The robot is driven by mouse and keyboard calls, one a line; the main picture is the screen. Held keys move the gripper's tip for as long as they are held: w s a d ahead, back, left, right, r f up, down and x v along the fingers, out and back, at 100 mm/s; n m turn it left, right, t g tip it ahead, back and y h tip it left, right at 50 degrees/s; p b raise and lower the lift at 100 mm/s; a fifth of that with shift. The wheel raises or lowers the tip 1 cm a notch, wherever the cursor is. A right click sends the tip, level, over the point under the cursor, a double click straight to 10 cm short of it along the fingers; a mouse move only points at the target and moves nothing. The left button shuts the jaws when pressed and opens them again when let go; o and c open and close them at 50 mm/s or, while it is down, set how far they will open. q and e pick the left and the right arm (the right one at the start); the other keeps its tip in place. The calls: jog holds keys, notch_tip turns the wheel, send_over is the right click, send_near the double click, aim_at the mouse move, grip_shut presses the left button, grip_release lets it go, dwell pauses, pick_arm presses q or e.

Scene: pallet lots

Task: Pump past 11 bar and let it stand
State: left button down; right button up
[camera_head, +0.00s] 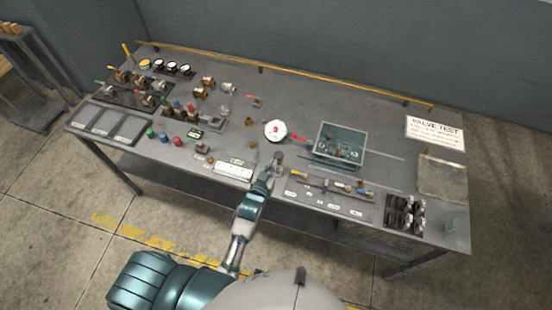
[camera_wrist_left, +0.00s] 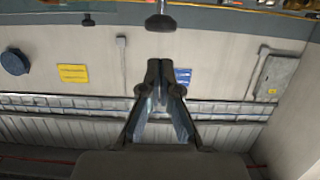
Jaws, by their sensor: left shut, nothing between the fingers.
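A round white gauge (camera_head: 276,130) with a red mark stands near the middle of the bench; its reading is too small to tell. A red-handled part (camera_head: 299,138) is just right of it. A small grey knob-like part (camera_head: 278,156) stands below the gauge, close to the tip of my left gripper (camera_head: 269,172). In the left wrist view, my left gripper (camera_wrist_left: 160,68) is shut and empty. A dark, round-ended knob on a stem (camera_wrist_left: 160,22) is just beyond its fingertips; contact cannot be told. My right gripper is out of view.
The bench (camera_head: 230,180) carries valves and fittings at left. A teal open box (camera_head: 341,147) is right of the gauge. A VALVE TEST sign (camera_head: 435,133), a grey tray (camera_head: 442,178) and black parts (camera_head: 404,214) are farther right. A yellow rail (camera_head: 285,73) lines the back.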

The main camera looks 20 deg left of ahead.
pick_arm(q)
jog(key=v, duration=0.4)
jog(key=shift+s+a+r, duration=0.1)
jog(key=shift+s, duration=0.2)
dwell(0.3)
